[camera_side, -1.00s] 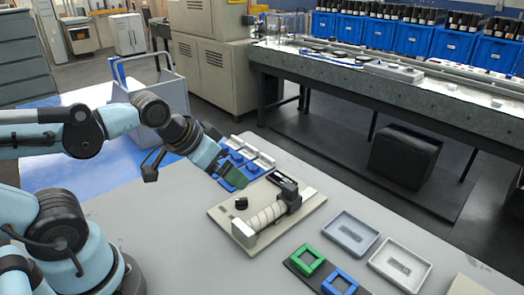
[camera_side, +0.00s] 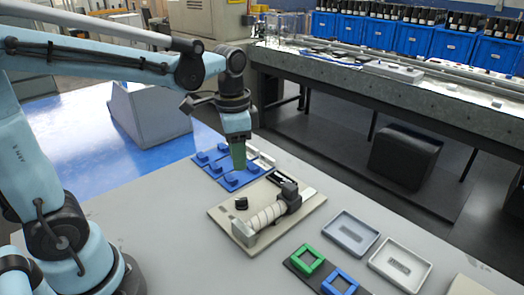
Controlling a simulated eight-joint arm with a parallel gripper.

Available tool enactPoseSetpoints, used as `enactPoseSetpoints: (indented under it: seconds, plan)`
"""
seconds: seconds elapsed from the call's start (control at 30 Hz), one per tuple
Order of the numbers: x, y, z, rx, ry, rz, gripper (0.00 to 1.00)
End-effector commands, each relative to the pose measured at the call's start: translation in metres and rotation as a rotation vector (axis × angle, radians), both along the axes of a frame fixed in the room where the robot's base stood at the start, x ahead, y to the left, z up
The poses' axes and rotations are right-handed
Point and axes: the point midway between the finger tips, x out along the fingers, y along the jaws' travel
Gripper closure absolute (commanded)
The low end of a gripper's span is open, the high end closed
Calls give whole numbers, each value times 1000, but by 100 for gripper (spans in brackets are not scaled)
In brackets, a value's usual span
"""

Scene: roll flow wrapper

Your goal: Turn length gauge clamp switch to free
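The wrapper fixture is a beige base plate (camera_side: 222,214) on the grey table, with a pale ribbed roll (camera_side: 266,216) lying across it. A black knob (camera_side: 241,203) stands on the plate left of the roll. A black clamp block (camera_side: 289,196) sits at the roll's upper right end, with a dark slot part (camera_side: 280,179) behind it. I cannot tell which of these is the length gauge clamp switch or its position. My gripper (camera_side: 239,160) points down behind the plate, above the blue tray, touching nothing I can make out. Its fingers are too small to tell open from shut.
A blue tray with raised blocks (camera_side: 207,158) lies behind the plate. Green (camera_side: 307,260) and blue (camera_side: 340,282) square frames and two grey trays (camera_side: 351,233) (camera_side: 400,262) lie to the front right. A grey bin (camera_side: 150,115) stands behind my arm.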

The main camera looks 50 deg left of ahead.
Motion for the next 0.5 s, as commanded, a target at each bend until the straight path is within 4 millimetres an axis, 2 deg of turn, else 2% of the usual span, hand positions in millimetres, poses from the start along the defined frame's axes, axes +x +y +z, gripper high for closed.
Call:
enactPoseSetpoints:
  seconds: [0.27,0.5]
  plan:
    - [4,1,-9,-2,41,-36,61]
    - [4,1,-39,-1,40,-34,61]
